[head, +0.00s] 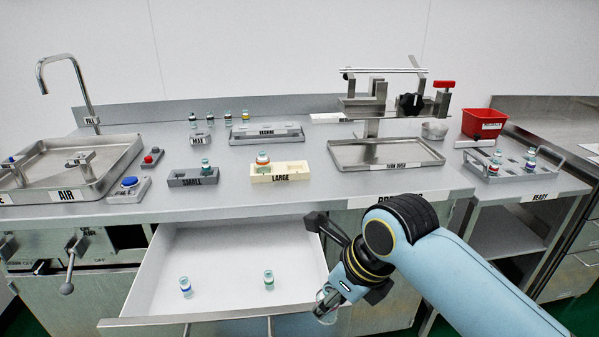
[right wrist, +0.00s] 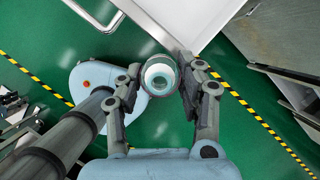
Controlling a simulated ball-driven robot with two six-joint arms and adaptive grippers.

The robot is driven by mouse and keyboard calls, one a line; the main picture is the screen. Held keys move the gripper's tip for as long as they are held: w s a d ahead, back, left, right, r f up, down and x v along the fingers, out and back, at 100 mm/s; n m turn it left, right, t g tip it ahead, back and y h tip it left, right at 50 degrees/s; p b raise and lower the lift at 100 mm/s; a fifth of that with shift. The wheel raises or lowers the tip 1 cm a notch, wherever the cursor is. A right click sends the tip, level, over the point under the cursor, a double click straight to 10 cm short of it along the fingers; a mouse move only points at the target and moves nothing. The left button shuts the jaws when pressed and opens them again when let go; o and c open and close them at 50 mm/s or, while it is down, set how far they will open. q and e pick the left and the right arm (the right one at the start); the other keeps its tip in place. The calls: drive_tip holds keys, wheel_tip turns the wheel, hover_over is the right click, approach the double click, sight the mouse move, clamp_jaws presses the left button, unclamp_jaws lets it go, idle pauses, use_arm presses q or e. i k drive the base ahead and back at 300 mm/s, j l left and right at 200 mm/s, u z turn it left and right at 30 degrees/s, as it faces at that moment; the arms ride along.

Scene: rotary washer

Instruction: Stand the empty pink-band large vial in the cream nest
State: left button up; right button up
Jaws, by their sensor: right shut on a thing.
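The cream nest (head: 279,178), labelled LARGE, sits near the middle of the counter. A vial with an orange-red band (head: 262,160) stands at its left end; the right part looks empty. My right gripper (head: 327,292) is shut on a clear glass vial (head: 326,309), low in front of the counter beside the open drawer's right side. In the right wrist view the held vial (right wrist: 158,76) is seen end-on between the fingers, with a pale teal ring; its band colour is not clear. My left gripper is not in view.
The open white drawer (head: 233,255) holds a blue-band vial (head: 186,288) and a green-band vial (head: 268,281). A grey SMALL nest (head: 193,178) stands left of the cream nest. A metal tray (head: 385,154) and press stand behind right. Counter around the cream nest is clear.

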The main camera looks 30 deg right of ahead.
sight(296, 173)
drive_tip(key=k+l+u, duration=0.2)
drive_tip(key=l, duration=0.3)
drive_tip(key=l+u, duration=0.15)
drive_tip(key=l, duration=0.3)
drive_tip(key=l+u, duration=0.5)
drive_tip(key=l, duration=0.75)
